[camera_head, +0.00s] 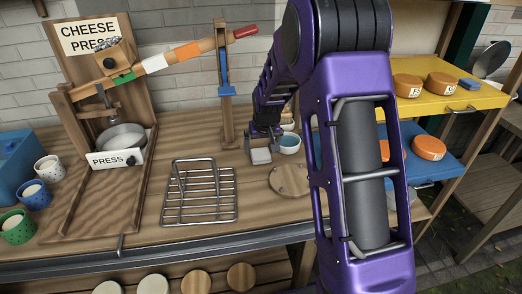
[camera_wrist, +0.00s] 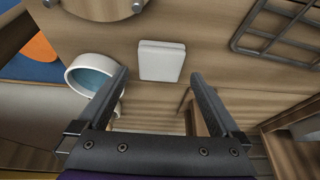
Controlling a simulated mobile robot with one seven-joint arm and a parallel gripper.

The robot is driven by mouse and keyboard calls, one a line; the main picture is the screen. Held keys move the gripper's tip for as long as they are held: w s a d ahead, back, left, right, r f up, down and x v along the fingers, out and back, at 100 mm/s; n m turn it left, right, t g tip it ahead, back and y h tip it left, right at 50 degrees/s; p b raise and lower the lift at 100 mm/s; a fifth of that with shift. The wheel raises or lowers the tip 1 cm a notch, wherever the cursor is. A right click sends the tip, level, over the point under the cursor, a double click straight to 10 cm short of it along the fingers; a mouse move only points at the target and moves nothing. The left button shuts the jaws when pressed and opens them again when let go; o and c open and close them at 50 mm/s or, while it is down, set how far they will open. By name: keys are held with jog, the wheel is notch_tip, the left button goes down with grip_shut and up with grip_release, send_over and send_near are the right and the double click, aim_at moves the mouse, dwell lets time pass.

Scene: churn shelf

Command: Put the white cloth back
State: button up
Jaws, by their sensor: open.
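The white cloth (camera_head: 261,156) is a small folded square lying flat on the wooden counter (camera_head: 150,222), right of the wire rack. In the wrist view the cloth (camera_wrist: 161,61) shows just beyond my fingertips, centred between them, with nothing covering it. My gripper (camera_head: 264,136) points down over the counter right behind the cloth. In the wrist view my gripper (camera_wrist: 160,76) has its two fingers wide apart with nothing between them. I cannot tell how high the fingertips are above the counter.
A white bowl with blue contents (camera_head: 289,146) stands close to the right of my gripper. A wire rack (camera_head: 199,194) and a round wooden board (camera_head: 289,180) lie nearby. A wooden post (camera_head: 226,100) of the cheese press rises at the left. Yellow (camera_head: 450,93) and blue shelves (camera_head: 440,160) hold orange rounds.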

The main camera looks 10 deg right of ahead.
jog(key=v, duration=0.9)
jog(key=shift+r+p, duration=0.2)
jog(key=shift+p, duration=0.1)
